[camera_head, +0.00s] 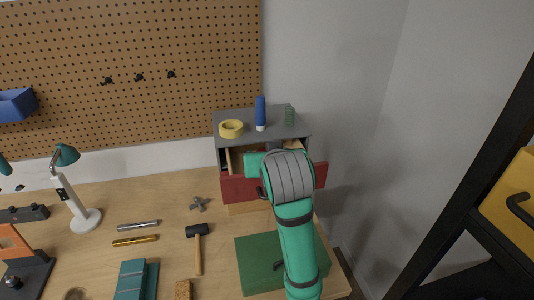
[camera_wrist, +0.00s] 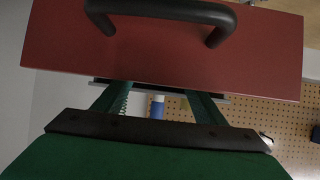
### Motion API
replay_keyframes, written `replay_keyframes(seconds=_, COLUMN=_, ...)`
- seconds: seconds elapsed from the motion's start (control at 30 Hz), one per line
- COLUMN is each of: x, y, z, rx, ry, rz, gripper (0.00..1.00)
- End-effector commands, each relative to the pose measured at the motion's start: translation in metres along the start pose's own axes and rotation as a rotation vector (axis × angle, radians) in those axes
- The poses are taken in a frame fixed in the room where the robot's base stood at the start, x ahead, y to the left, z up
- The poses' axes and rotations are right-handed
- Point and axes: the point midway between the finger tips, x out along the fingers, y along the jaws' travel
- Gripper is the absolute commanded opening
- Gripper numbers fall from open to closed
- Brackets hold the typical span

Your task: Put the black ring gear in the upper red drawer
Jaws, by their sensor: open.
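The red drawer (camera_head: 240,190) of the grey cabinet is pulled open in the head view, its wooden side walls showing. Its red front (camera_wrist: 165,60) with a black handle (camera_wrist: 165,12) fills the upper part of the wrist view, which appears turned over. My gripper (camera_wrist: 160,98) is open, its dark green fingers apart and reaching past the edge of that front. In the head view my arm covers the drawer's middle. I cannot make out the black ring gear in either view; the drawer's inside is mostly hidden.
Yellow tape (camera_head: 231,129), a blue bottle (camera_head: 261,113) and a green item (camera_head: 289,115) stand on the cabinet top (camera_head: 245,118). A wall is close on the right.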

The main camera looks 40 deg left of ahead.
Motion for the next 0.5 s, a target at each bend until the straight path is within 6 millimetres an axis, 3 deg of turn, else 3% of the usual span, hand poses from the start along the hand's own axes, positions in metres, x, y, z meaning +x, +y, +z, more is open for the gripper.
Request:
replay_keyframes(seconds=0.27, x=-0.062, y=0.002, z=-0.001, rx=-0.002, ry=0.005, rz=0.005, gripper=0.65)
replay_keyframes(seconds=0.5, x=-0.074, y=0.001, z=-0.003, rx=-0.001, ry=0.008, rz=0.002, gripper=0.65)
